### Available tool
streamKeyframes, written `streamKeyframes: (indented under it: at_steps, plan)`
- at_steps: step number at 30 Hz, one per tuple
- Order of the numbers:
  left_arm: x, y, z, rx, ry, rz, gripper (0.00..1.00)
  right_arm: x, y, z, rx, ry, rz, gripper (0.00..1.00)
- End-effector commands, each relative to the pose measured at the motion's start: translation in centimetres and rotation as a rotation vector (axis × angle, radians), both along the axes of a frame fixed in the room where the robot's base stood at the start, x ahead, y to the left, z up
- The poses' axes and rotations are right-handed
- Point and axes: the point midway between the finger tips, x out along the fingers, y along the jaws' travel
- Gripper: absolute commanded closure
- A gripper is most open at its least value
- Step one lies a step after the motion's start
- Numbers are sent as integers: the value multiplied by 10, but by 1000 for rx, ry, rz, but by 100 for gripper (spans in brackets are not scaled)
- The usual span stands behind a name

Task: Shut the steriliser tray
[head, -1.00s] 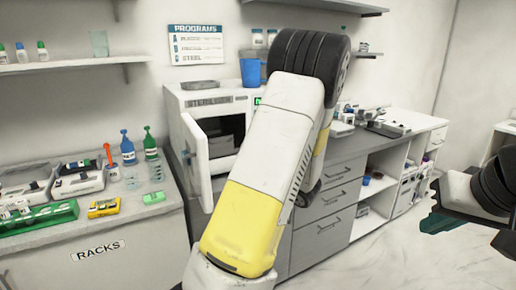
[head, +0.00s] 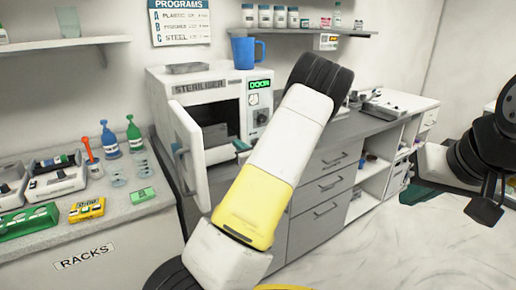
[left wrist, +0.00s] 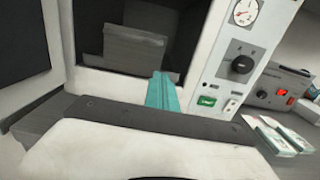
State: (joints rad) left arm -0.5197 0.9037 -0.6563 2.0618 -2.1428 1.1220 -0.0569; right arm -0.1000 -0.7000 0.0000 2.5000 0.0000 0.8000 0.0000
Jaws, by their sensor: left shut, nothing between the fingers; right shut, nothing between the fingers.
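The white steriliser (head: 200,86) stands on the counter, its door (head: 186,150) swung open to the left and its display lit. Inside the dark chamber is a grey panel-like piece (head: 213,135), seemingly the tray; it also shows in the left wrist view (left wrist: 135,48). My left gripper (head: 242,146) is at the chamber opening, largely hidden behind my arm. Its teal fingers (left wrist: 162,92) are shut and empty, pointing into the chamber below the grey piece; contact cannot be told. My right gripper (head: 418,194) is shut and empty at the right, over the floor.
A control panel with a dial (left wrist: 240,64) flanks the chamber on the right. A blue jug (head: 244,50) stands on top of the steriliser. A rack bench with bottles (head: 109,140) is at the left. Drawers (head: 325,185) lie below the counter.

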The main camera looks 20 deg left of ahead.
Motion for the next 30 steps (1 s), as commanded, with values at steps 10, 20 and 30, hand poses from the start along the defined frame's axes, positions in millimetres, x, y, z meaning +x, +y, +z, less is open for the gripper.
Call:
streamKeyframes:
  at_steps: [10,20,30]
  plan:
    - [38,45,0,0,0,2,100,0,0,0,0,0,0,100]
    - [45,53,0,0,0,1,100,0,0,0,0,0,0,100]
    - [59,71,0,0,-1,3,100,0,0,0,0,0,0,100]
